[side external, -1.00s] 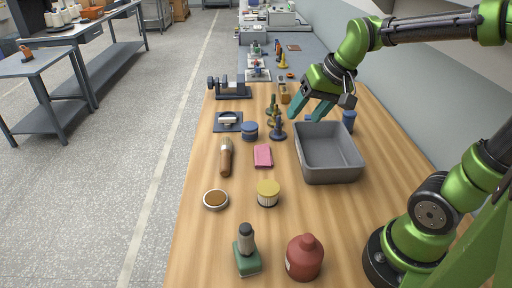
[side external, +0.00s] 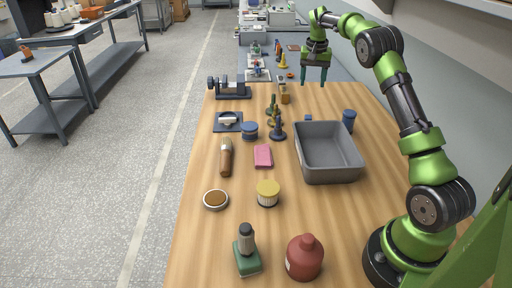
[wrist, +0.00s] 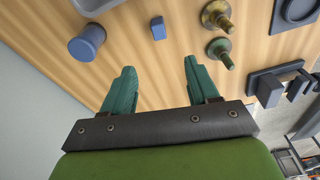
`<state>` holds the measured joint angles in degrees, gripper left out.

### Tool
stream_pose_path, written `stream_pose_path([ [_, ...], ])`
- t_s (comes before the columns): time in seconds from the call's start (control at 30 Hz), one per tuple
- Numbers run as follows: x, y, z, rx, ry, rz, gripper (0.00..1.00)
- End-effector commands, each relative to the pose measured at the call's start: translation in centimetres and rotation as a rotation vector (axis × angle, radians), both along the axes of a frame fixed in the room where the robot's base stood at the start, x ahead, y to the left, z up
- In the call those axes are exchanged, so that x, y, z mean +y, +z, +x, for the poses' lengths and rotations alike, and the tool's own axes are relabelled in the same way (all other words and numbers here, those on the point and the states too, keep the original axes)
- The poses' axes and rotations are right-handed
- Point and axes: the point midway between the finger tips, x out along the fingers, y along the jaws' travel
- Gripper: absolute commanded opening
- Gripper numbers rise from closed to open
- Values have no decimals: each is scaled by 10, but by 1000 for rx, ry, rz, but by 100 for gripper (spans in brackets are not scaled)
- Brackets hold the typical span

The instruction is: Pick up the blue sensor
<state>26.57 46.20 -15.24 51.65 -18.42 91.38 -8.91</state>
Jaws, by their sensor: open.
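Two blue things could be the blue sensor, and I cannot tell which. One is a small blue block (wrist: 158,28) on the wooden table; in the side view only a bit of blue (side external: 308,117) shows behind the grey bin. The other is a blue cylinder with a wider cap or base (wrist: 87,42), behind the bin's right corner in the side view (side external: 348,121). My gripper (side external: 312,83) is open and empty, raised above the table's far end. In the wrist view its teal fingers (wrist: 160,66) are spread, with bare wood between them and the block beyond the tips.
The grey bin (side external: 328,177) is open and empty. A wall runs along the right. Wood near the bin's front is clear.

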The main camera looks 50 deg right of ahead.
Motion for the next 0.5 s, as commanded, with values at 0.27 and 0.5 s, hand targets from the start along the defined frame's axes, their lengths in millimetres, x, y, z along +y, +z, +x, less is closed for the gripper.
stream_pose_path([
  [0.27, -4, -57, 2, 5, 2, 6, 59],
  [0.5, -9, -101, 6, 3, 2, 4, 59],
])
